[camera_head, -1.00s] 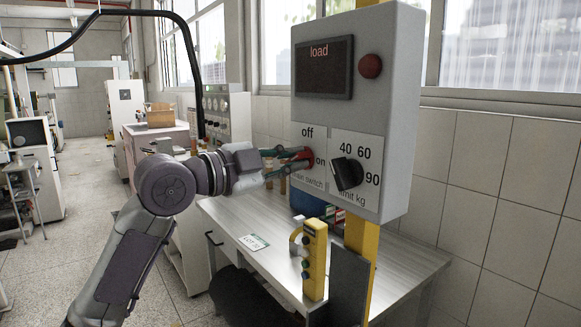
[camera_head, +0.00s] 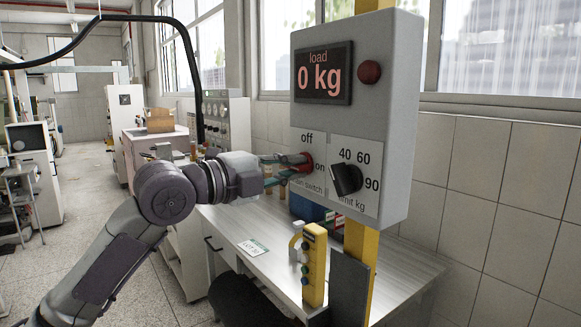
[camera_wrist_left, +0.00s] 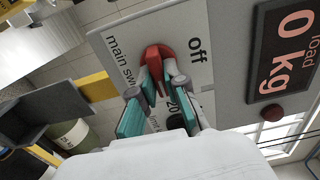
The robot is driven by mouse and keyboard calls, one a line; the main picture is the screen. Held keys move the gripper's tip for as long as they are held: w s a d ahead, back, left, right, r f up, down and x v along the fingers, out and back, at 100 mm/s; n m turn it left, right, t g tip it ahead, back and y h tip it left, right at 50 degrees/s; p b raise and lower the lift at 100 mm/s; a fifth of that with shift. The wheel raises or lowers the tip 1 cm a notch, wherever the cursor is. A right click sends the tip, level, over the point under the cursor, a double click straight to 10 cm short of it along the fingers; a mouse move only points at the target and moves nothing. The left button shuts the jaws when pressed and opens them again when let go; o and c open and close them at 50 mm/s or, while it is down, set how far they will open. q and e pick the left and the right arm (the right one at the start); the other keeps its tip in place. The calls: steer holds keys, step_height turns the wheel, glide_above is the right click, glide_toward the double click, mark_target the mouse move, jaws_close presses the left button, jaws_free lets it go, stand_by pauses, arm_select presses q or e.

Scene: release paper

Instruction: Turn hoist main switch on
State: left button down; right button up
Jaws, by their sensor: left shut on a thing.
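The grey control box (camera_head: 400,110) hangs on a yellow post and carries the red main switch (camera_head: 304,162) between the labels "off" and "on". The red switch (camera_wrist_left: 156,55) also shows in the left wrist view, with its handle between my fingertips. My left gripper (camera_head: 292,166) is shut on the red switch, its teal-padded fingers on either side of the handle; it also shows in the left wrist view (camera_wrist_left: 160,80). The load display (camera_head: 322,74) is lit and reads "0 kg". My right gripper is in neither view.
A black limit knob (camera_head: 346,179) sits right of the switch on the same box. A red round lamp or button (camera_head: 370,72) is beside the display.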

arm_select(q)
steer(key=shift+f, duration=0.1)
steer(key=c, duration=1.2)
jaws_free()
steer(key=v, duration=1.2)
